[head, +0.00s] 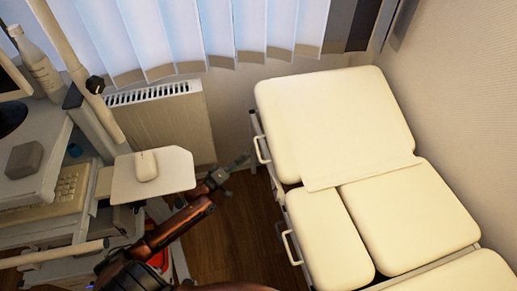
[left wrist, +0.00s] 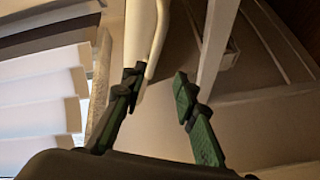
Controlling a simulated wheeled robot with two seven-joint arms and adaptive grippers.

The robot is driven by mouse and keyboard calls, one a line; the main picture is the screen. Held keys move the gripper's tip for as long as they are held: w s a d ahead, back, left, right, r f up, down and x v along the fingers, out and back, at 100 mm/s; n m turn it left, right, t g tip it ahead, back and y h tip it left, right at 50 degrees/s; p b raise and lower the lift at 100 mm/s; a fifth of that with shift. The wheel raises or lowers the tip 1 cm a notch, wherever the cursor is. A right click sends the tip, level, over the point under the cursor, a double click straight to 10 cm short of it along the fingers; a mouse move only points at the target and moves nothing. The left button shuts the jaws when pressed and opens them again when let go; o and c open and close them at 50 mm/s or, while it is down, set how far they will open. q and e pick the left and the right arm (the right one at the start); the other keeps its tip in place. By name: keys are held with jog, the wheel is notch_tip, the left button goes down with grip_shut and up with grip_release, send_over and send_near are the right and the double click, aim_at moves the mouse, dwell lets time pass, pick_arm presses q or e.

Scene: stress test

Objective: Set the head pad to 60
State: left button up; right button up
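The cream head pad (head: 333,125) is the upper section of the treatment couch, beside the radiator. It looks tilted up, but I cannot read its angle. A pale looped handle (head: 262,150) sticks out from its left edge. My left gripper (head: 242,161) is just left of this handle, open and empty. In the left wrist view the two green fingers (left wrist: 156,82) are spread apart. A pale curved bar (left wrist: 160,38), apparently the handle, lies ahead of them, close to the left finger; I cannot tell whether they touch. My right gripper is not in view.
A second handle (head: 290,248) is on the lower couch section (head: 329,239). A radiator (head: 163,122) stands under the blinds. A small tray (head: 153,184) with a mouse (head: 146,166) and a desk cart are left of my arm. Wooden floor (head: 232,229) is open between cart and couch.

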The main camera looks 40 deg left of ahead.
aim_at(257, 146)
pick_arm(q)
jog(key=w, duration=0.2)
jog(key=w+d+b, duration=0.1)
jog(key=w, duration=0.2)
jog(key=w+r, duration=0.1)
jog(key=w, duration=0.2)
jog(key=shift+d, duration=0.25)
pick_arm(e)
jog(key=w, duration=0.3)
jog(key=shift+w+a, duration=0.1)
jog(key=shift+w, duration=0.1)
pick_arm(q)
jog(key=shift+c, duration=0.5)
jog(key=shift+s, duration=0.1)
grip_shut()
